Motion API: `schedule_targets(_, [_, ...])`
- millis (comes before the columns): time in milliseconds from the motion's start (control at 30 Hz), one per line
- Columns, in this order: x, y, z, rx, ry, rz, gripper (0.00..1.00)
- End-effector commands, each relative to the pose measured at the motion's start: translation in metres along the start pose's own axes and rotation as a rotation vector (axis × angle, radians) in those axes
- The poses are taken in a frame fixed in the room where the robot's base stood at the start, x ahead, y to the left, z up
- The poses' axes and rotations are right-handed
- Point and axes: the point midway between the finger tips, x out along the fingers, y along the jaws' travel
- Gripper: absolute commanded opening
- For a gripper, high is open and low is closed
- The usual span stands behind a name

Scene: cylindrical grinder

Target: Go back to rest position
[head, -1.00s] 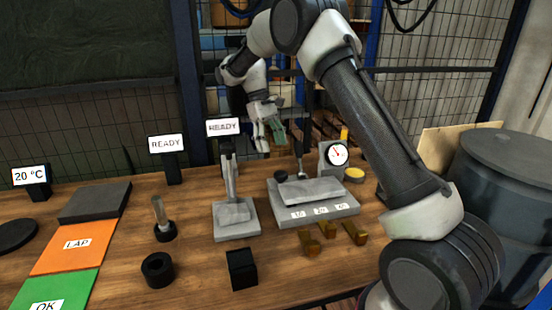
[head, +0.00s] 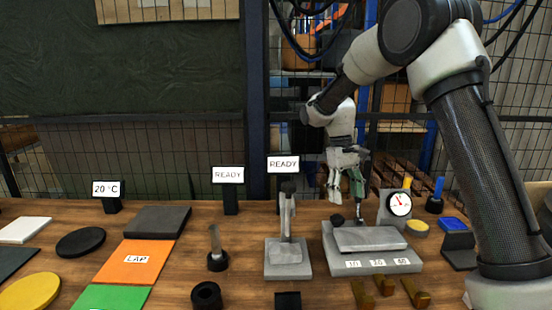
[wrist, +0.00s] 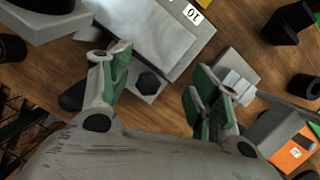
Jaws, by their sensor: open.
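My gripper (head: 345,182) hangs fingers down above the back of the grey gauge plate (head: 375,262) in the head view. In the wrist view my gripper (wrist: 158,85) has its two green-padded fingers spread apart with nothing held between them. The plate and a black knob (wrist: 148,82) show below and beyond the fingers. A grey upright stand (head: 288,255) is left of the gripper in the head view.
A dial gauge (head: 399,204) stands right of the gripper. Brass pieces (head: 415,292) lie in front of the plate. An orange LAP mat (head: 135,262) and a green mat (head: 112,298) lie left.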

Motion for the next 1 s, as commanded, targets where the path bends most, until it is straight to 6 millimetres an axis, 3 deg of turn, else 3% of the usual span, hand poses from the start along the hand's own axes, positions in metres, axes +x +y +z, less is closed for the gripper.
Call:
schedule_targets(133, [-0.019, 0.009, 0.070, 0.069, 0.090, -0.015, 0.62])
schedule_targets(300, [-0.029, 0.017, 0.160, 0.161, 0.213, -0.032, 0.62])
schedule_targets(600, [-0.015, 0.014, 0.298, 0.301, 0.439, -0.036, 0.62])
schedule_targets(700, [-0.011, 0.012, 0.329, 0.336, 0.506, -0.029, 0.62])
schedule_targets(800, [-0.016, 0.012, 0.346, 0.364, 0.574, -0.017, 0.62])
schedule_targets(1000, [-0.030, 0.016, 0.358, 0.396, 0.652, -0.001, 0.62])
